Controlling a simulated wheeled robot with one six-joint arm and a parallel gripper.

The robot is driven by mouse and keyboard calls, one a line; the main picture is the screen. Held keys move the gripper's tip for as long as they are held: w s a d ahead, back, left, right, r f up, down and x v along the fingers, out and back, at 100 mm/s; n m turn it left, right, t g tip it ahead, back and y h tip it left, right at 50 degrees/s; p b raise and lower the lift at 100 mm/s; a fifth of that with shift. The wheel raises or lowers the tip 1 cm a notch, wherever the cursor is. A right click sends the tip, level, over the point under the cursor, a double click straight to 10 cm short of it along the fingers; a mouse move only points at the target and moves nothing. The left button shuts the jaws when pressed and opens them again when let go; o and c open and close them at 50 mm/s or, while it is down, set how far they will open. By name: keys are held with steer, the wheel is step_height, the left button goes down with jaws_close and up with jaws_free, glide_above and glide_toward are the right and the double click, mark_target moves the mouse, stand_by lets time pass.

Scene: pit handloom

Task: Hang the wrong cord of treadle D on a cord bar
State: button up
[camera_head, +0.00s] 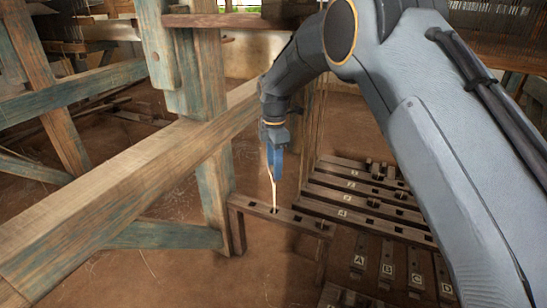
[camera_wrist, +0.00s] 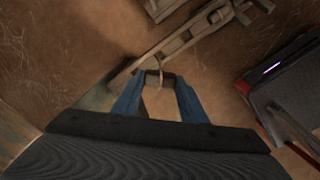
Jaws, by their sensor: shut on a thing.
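My gripper (camera_head: 273,160) has blue fingers and points down above a low wooden stand with a slotted top bar (camera_head: 252,206). It is shut on a pale cord (camera_head: 274,192), which hangs from the fingertips to a dark slot in that bar. I cannot tell whether the cord's end is in the slot or just above it. In the wrist view the fingers (camera_wrist: 158,80) close near a small pale loop of cord (camera_wrist: 159,64) over the bar. The treadles lettered A, B, C and D lie at the lower right; treadle D (camera_head: 417,281) is partly beside my arm.
Several numbered, slotted wooden bars (camera_head: 345,213) lie right of the stand. A thick loom beam (camera_head: 120,190) and post (camera_head: 215,190) stand close on the left. Thin vertical cords (camera_head: 313,130) hang just right of my gripper. Bare earth floor is free in front.

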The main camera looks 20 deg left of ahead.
steer(key=m, duration=0.1)
steer(key=m+p, duration=0.1)
steer(key=m, duration=0.1)
steer(key=shift+r, duration=0.25)
step_height(320, 180, down, 16)
steer(key=b, duration=0.8)
steer(key=shift+f, duration=0.2)
stand_by(1.0)
stand_by(0.5)
steer(key=o, duration=1.1)
steer(key=shift+r+p, duration=3.45)
steer(key=shift+r, duration=3.9)
